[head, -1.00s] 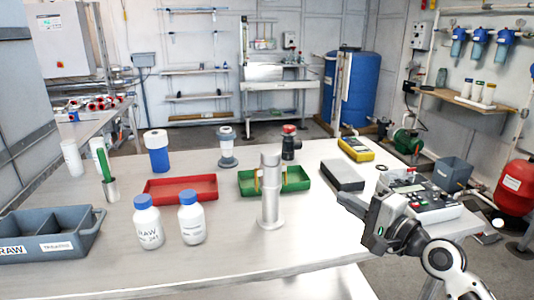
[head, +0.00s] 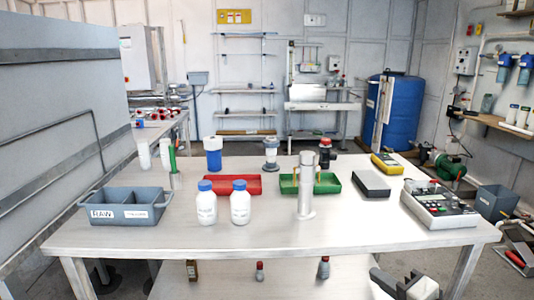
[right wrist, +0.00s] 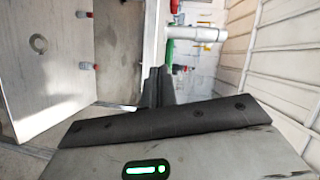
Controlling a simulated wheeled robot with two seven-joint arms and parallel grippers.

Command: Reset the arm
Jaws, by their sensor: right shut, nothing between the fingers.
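My right gripper (head: 384,278) is low at the bottom of the head view, in front of the table and below the level of its top. Its dark fingers (right wrist: 155,88) are together and empty in the right wrist view. My left gripper is not in view. The work table (head: 370,228) stands ahead, with two white bottles with blue caps (head: 206,205) (head: 240,204), a grey metal cylinder (head: 305,185) and a control box with buttons (head: 440,204) on it. My right gripper is apart from all of these.
A grey two-compartment bin (head: 125,215) is at the table's left end. Red (head: 233,184) and green (head: 338,183) trays lie mid-table. A lower shelf (head: 225,280) holds small bottles. A grey wall panel (head: 55,130) stands on the left.

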